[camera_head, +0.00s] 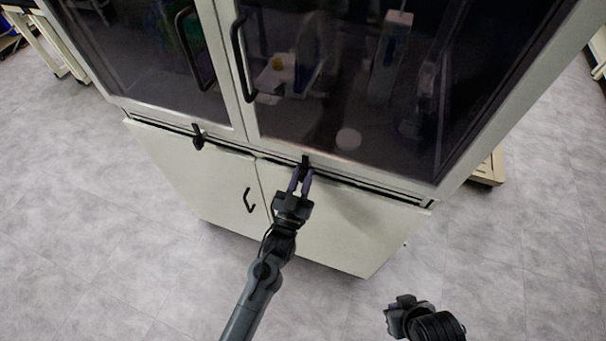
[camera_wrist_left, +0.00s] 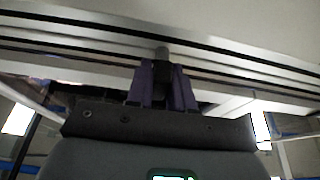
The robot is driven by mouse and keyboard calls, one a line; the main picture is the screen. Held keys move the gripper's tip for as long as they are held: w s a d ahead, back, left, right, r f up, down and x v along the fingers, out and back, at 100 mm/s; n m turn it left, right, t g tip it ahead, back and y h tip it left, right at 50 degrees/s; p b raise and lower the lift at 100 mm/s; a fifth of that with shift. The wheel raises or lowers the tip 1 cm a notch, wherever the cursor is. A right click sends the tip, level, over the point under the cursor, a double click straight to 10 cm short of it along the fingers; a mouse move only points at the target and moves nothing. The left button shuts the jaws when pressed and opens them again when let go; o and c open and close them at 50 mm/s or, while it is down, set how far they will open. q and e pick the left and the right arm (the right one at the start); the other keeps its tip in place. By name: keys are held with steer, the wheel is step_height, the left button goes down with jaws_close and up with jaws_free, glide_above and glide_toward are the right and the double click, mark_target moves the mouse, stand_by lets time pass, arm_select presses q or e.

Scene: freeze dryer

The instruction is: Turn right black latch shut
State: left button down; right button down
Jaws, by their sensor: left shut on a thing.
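The right black latch (camera_head: 305,160) is on the ledge between the upper glass doors and the lower cabinet doors. My left gripper (camera_head: 302,174) reaches up to it from below, its purple fingers shut on the latch. In the left wrist view the latch (camera_wrist_left: 162,54) shows as a dark upright piece between the two purple fingers (camera_wrist_left: 162,82). Part of the latch is hidden by the fingers. The left black latch (camera_head: 198,137) is on the same ledge, apart from my gripper. My right arm's end (camera_head: 408,306) is low at the right, away from the cabinet; its fingers cannot be made out.
The upper glass doors (camera_head: 340,90) have black handles (camera_head: 238,60). The lower cream doors (camera_head: 335,225) have a small black handle (camera_head: 248,200). A cart (camera_head: 50,45) stands at the far left.

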arm_select(q)
steer(key=c, duration=1.1)
jaws_free()
steer(key=v, duration=1)
steer(key=shift+s+a+f, duration=0.1)
steer(key=shift+s+a, duration=0.05)
steer(key=shift+s, duration=0.25)
